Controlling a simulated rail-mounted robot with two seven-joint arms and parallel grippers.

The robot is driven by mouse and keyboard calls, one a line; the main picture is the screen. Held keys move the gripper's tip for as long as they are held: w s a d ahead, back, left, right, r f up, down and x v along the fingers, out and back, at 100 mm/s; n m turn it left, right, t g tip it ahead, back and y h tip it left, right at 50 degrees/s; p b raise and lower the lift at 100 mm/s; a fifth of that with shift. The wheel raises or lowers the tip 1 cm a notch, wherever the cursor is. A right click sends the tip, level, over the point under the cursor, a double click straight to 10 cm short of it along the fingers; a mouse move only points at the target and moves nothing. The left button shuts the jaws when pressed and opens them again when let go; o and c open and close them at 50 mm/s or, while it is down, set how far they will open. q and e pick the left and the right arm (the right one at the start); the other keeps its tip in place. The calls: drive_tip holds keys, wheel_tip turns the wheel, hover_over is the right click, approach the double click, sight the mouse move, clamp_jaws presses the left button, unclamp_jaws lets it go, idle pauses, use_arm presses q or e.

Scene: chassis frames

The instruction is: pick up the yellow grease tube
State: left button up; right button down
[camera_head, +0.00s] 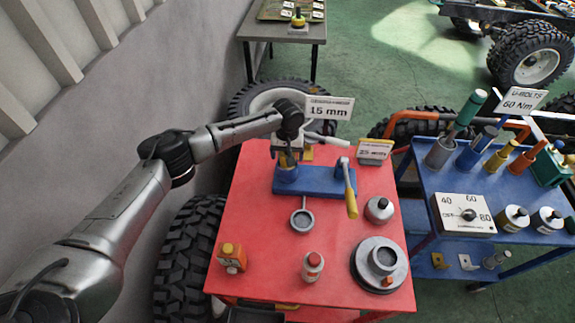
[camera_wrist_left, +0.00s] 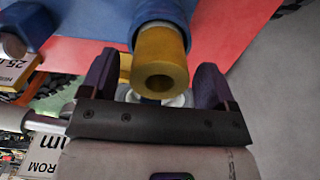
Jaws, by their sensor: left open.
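The yellow grease tube (camera_wrist_left: 163,45) stands in a round blue cup (camera_wrist_left: 162,14) in the left wrist view, its hollow end toward the camera. My left gripper (camera_wrist_left: 157,72) is open, with one dark finger on each side of the tube. I cannot tell whether either finger touches it. In the head view my left gripper (camera_head: 288,147) is over the blue cup (camera_head: 287,174) at the left end of the blue holder (camera_head: 318,183), and it hides most of the tube. My right gripper is not in view.
The red table (camera_head: 262,215) also holds a yellow-handled lever (camera_head: 350,195), a ring-ended tool (camera_head: 302,218), a red-capped bottle (camera_head: 312,267) and a round grey fixture (camera_head: 379,264). A "15 mm" sign (camera_head: 329,108) stands close to my gripper. A blue cart (camera_head: 450,180) stands right.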

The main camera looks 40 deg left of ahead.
use_arm(q)
drive_tip(key=shift+c, duration=0.3)
drive_tip(key=c, duration=1.3)
drive_tip(key=shift+c, duration=0.2)
drive_tip(key=shift+r, duration=0.15)
